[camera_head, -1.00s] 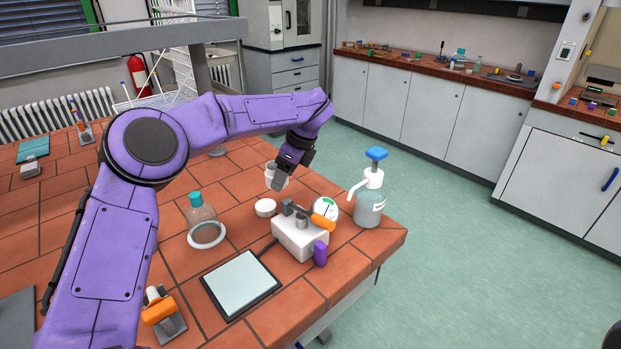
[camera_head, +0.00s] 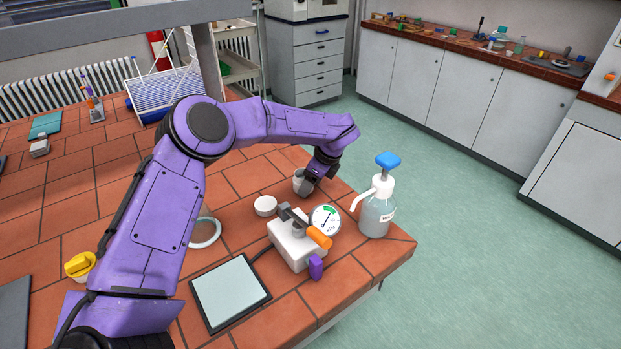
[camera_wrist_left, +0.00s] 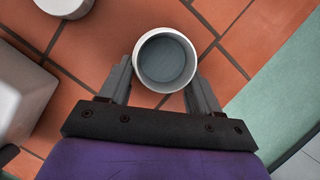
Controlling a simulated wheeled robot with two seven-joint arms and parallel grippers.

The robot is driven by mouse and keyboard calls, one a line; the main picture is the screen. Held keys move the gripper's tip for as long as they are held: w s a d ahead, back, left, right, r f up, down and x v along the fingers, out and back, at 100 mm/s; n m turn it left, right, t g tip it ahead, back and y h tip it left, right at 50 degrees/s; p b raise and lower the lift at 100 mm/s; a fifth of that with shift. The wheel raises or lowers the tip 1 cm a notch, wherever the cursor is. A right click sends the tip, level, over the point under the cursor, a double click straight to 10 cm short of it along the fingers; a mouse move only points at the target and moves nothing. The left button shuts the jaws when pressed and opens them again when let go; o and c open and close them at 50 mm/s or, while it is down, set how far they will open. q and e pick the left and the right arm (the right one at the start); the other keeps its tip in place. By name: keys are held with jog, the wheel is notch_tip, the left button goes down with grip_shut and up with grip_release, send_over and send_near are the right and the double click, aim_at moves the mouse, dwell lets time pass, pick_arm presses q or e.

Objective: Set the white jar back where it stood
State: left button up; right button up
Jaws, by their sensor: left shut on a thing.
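The white jar (camera_head: 300,184) is at the far right part of the tiled bench, beyond the round white lid-like disc (camera_head: 265,206). My left gripper (camera_head: 308,187) is shut on the jar. In the left wrist view the jar (camera_wrist_left: 139,65) is between the two fingers (camera_wrist_left: 163,84), its round mouth open and its inside greyish. The jar looks upright. I cannot tell whether its base touches the tiles. My right gripper is not in view.
A white device with a gauge (camera_head: 293,246) and a pump bottle (camera_head: 377,216) stand near the jar, by the bench's right edge. A flat pad (camera_head: 230,292) lies in front. A glass ring (camera_head: 205,233) is partly behind my arm. Bare tiles surround the jar.

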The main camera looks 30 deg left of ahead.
pick_arm(q)
jog(key=shift+w+f, duration=0.1)
jog(key=shift+w, duration=0.05)
jog(key=shift+s, duration=0.35)
jog(key=shift+b, duration=0.3)
jog(key=o, duration=1)
jog(key=shift+o, duration=0.9)
jog(key=shift+w, duration=0.1)
